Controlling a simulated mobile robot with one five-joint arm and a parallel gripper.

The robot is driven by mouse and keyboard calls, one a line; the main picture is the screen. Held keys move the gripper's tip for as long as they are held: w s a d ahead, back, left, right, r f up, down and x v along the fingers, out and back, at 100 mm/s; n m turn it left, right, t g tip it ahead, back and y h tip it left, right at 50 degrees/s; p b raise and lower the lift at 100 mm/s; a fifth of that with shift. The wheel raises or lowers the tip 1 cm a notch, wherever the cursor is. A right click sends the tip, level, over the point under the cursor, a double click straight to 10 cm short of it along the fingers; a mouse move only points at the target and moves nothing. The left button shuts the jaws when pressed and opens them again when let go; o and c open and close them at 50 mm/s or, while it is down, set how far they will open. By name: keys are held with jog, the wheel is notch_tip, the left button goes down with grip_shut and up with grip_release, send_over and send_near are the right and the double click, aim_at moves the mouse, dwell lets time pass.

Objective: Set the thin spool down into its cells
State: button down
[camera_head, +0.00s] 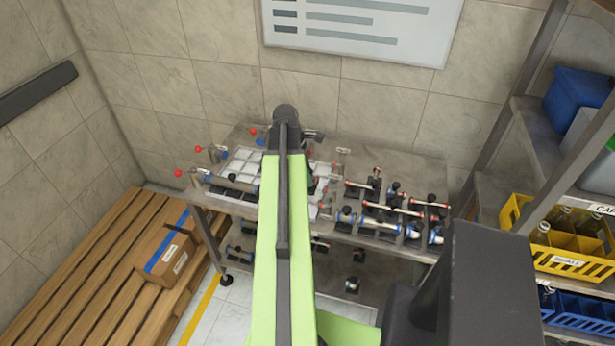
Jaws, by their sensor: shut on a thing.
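My green arm reaches over the workbench (385,238), and its dark end joint stands in front of the back of the bench. My gripper and anything in it are hidden behind the arm. A pale tray with square cells (238,163) lies on the left of the bench, and the arm covers part of it. Thin rods with red ends, such as this thin spool (392,208), rest across dark stands on the right. Thicker white and blue spools (415,229) lie near the front edge. I cannot tell which spool is the task's own.
Red-knobbed levers (198,150) stick out at the bench's left end. A lower shelf under the bench holds small dark parts. A wooden pallet with a cardboard box (165,258) is at left. A rack with a yellow crate (570,262) and blue bins stands at right.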

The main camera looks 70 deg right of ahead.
notch_tip(320, 180, down, 11)
jog(key=b, duration=1)
jog(key=shift+r, duration=0.15)
jog(key=shift+f+b, duration=0.55)
jog(key=c, duration=1)
grip_release()
jog(key=shift+c, duration=0.2)
jog(key=shift+r, duration=0.1)
jog(key=p+v, duration=1.6)
jog(key=v, duration=0.1)
jog(key=shift+w+p, duration=0.2)
jog(key=shift+p, duration=0.2)
jog(key=shift+r, duration=0.1)
